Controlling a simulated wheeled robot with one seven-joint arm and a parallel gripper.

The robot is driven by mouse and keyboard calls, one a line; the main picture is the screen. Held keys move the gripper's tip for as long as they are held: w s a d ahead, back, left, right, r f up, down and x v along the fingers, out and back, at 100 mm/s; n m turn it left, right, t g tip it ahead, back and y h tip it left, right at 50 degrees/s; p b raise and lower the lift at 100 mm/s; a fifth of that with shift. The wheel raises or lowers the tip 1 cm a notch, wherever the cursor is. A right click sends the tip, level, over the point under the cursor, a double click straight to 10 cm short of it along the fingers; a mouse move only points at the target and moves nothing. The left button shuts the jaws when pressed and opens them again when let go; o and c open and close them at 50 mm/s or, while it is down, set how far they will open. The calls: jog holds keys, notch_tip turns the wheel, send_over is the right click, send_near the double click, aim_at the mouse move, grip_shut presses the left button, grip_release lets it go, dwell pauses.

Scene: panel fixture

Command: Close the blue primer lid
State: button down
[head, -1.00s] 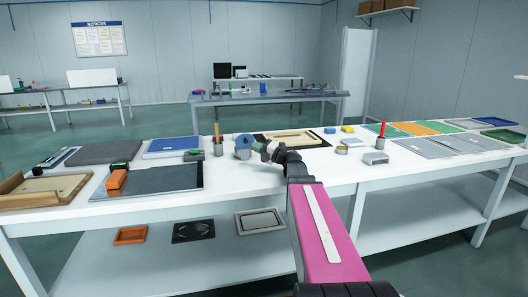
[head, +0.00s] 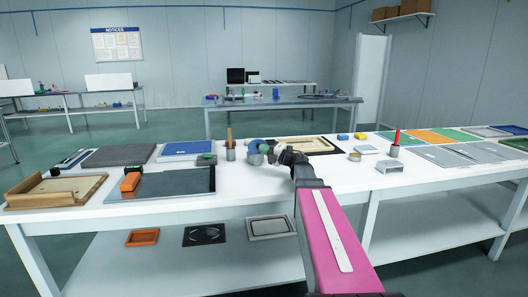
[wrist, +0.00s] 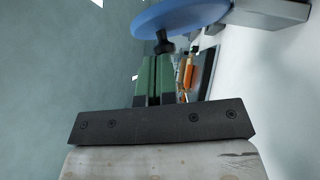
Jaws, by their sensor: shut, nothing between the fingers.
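The blue primer lid (head: 255,145) stands raised on edge above a small grey tin (head: 254,159) near the middle of the white bench. In the wrist view, the lid (wrist: 185,15) shows nearly edge-on, with a dark knob (wrist: 164,44) on the side facing me. Part of the grey tin (wrist: 275,10) shows at the top right there. My gripper (wrist: 156,62) is shut and empty, its green fingers just short of the knob; I cannot tell whether they touch it. In the head view, my gripper (head: 272,150) is just right of the lid and partly covers it.
A pot with a wooden handle (head: 231,150) stands close left of the tin. A framed wooden tray (head: 318,143) lies behind my wrist. A grey box (head: 390,166) and a pot with a red tool (head: 395,147) stand to the right. Bare white bench lies in front.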

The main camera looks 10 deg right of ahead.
jog(key=shift+w+r, duration=0.1)
jog(key=shift+w+r+m+g+h, duration=0.5)
jog(key=shift+w+r+m+h, duration=0.3)
jog(key=shift+m, duration=0.4)
jog(key=w+m+g, duration=0.1)
jog(key=w+r+m+g+h, duration=0.1)
jog(key=w, duration=0.1)
jog(key=w+r+m+g+h, duration=0.1)
jog(key=shift+w+m, duration=0.15)
jog(key=shift+m, duration=0.15)
jog(key=w+m+g, duration=0.1)
jog(key=w+g, duration=0.1)
jog(key=w+m+g+h, duration=0.1)
jog(key=w, duration=0.1)
jog(key=shift+w+f+m+g, duration=0.2)
jog(key=shift+m+g, duration=0.2)
jog(key=w+m+g, duration=0.1)
jog(key=w+f+g, duration=0.1)
jog(key=shift+w+f+m+g+h, duration=0.1)
jog(key=shift+w+m+g+h, duration=0.2)
jog(key=shift+m, duration=0.1)
jog(key=shift+w+f, duration=0.5)
jog(key=shift+f, duration=0.15)
jog(key=shift+w+f, duration=0.45)
jog(key=shift+f, duration=0.2)
jog(key=shift+f, duration=0.1)
